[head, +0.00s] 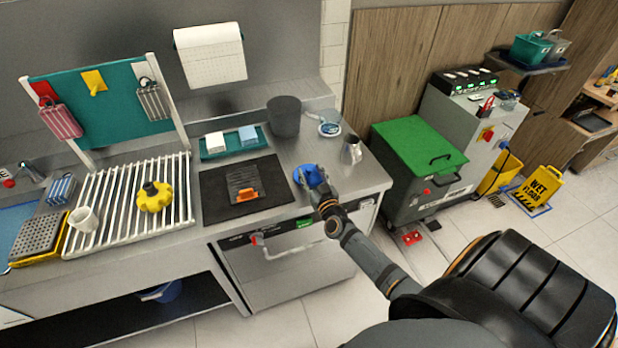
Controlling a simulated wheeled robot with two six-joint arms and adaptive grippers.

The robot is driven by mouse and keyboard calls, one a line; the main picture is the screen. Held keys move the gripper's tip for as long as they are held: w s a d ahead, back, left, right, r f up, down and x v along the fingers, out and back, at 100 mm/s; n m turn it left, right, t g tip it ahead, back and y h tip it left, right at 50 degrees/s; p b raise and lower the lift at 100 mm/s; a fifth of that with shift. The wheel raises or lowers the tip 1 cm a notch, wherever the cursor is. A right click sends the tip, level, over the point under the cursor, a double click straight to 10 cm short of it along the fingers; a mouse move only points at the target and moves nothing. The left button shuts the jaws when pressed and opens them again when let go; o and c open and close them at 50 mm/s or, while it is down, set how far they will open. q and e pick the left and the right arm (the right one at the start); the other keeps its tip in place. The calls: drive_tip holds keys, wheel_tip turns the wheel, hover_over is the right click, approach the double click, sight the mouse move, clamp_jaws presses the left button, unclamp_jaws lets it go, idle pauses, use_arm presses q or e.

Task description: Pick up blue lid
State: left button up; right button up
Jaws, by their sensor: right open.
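A blue lid (299,176) lies near the front right edge of the steel counter. My right gripper (316,184) is open and right at the lid, covering part of it from this view. The fingertips are small and partly hidden, so I cannot tell whether they touch the lid. My right arm reaches in from the lower right. My left gripper is not in view.
A black mat (215,200) with an orange-handled tool lies left of the lid. A metal pitcher (352,152) and a dark grey bin (284,118) stand behind it. A white slatted rack (115,225) holds a yellow knobbed part (154,197) and a white mug (84,219).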

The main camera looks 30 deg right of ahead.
drive_tip(key=shift+w+d+f, duration=0.1)
drive_tip(key=shift+w, duration=0.45)
drive_tip(key=shift+s, duration=0.2)
drive_tip(key=shift+c, duration=1.8)
drive_tip(key=c, duration=0.6)
drive_tip(key=shift+w+r, duration=0.1)
drive_tip(key=shift+r, duration=0.1)
